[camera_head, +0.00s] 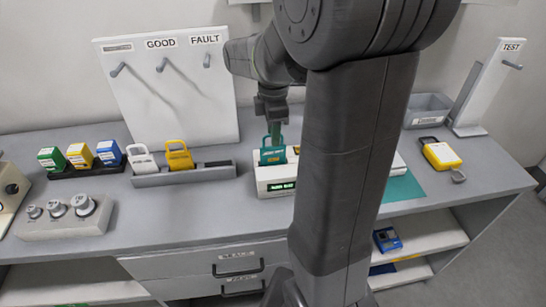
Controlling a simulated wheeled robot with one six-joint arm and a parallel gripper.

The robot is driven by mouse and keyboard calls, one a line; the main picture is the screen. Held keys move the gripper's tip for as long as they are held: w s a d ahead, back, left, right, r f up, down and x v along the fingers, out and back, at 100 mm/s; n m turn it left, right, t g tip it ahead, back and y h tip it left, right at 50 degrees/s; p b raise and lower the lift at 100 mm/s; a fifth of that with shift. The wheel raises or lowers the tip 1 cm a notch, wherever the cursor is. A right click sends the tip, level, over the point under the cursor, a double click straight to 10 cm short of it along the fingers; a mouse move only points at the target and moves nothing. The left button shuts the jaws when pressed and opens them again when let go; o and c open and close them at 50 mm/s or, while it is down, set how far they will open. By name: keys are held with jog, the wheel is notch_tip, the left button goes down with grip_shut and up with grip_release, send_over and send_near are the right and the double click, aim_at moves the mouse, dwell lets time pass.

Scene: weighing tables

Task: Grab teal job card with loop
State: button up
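The teal job card (272,156) stands upright in a white device (275,190) with a lit green display, near the middle of the table. Its loop points up. My gripper (273,121) points down directly above the card, with its fingertips at or close to the top of the loop. The fingers are small and dark here, and I cannot tell whether they are closed on the loop or touch it. My arm hides the right part of the white device.
A grey rack (184,176) left of the device holds a white card (142,159) and an orange card (179,156). A pegboard marked GOOD and FAULT (168,90) stands behind. Weights (83,205) stand at front left. A yellow tag (440,154) lies at right.

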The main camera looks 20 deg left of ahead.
aim_at(273, 155)
jog(key=f+p, duration=0.1)
jog(key=f, duration=0.4)
jog(key=shift+s+f, duration=0.1)
jog(key=shift+s, duration=0.1)
jog(key=shift+c, duration=0.2)
grip_shut()
